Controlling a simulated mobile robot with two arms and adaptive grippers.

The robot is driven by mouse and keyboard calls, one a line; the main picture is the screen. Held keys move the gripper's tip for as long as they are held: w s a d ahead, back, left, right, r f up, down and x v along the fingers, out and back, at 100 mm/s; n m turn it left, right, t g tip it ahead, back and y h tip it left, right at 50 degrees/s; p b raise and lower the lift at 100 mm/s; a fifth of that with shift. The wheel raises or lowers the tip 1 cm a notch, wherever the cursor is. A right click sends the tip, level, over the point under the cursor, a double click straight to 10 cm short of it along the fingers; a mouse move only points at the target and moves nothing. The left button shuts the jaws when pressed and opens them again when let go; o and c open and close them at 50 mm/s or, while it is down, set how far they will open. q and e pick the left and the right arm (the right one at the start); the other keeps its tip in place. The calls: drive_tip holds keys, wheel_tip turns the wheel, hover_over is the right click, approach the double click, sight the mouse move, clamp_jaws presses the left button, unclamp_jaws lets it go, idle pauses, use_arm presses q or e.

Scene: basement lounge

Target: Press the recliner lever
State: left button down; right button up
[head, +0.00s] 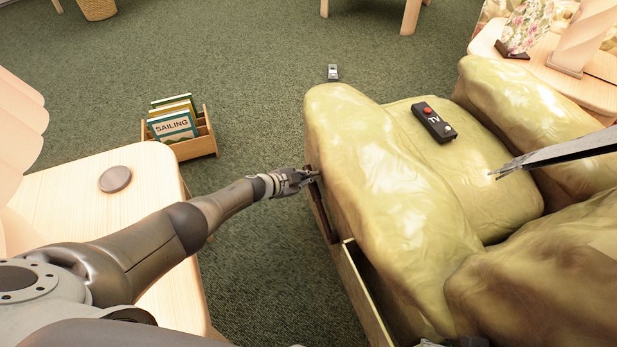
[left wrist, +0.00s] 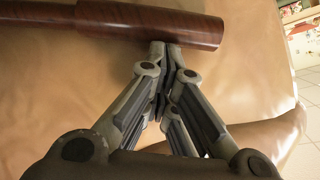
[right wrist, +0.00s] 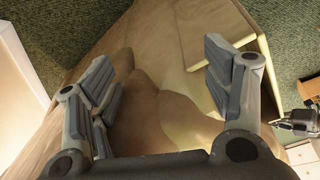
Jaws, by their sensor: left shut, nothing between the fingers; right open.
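The recliner (head: 400,235) is a glossy yellow-green padded chair at the right of the head view. Its dark reddish-brown lever (head: 319,208) is on the outer side of the near-left armrest. My left gripper (head: 312,176) is shut and empty at the upper end of the lever. In the left wrist view the lever (left wrist: 120,22) is a thick brown bar, and the closed fingertips (left wrist: 165,46) are right at its edge near its rounded end. I cannot tell whether they press on it. My right gripper (right wrist: 155,75) is open and empty in the right wrist view.
A TV remote (head: 433,123) lies on the seat. A wooden side table (head: 130,205) with a round coaster stands under my left arm. A book crate (head: 195,148) and a small grey device (head: 333,72) are on the green carpet. A lamp table (head: 560,75) stands at upper right.

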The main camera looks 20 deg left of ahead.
use_arm(q)
drive_tip(key=shift+s+a+f, duration=0.25)
drive_tip(key=shift+a+f, duration=0.2)
drive_tip(key=shift+a, duration=0.15)
drive_tip(key=d+r+v, duration=0.1)
drive_tip(key=v, duration=1)
drive_tip(key=shift+r, duration=0.25)
drive_tip(key=shift+s+a, duration=0.1)
drive_tip(key=shift+s, duration=0.05)
idle(0.4)
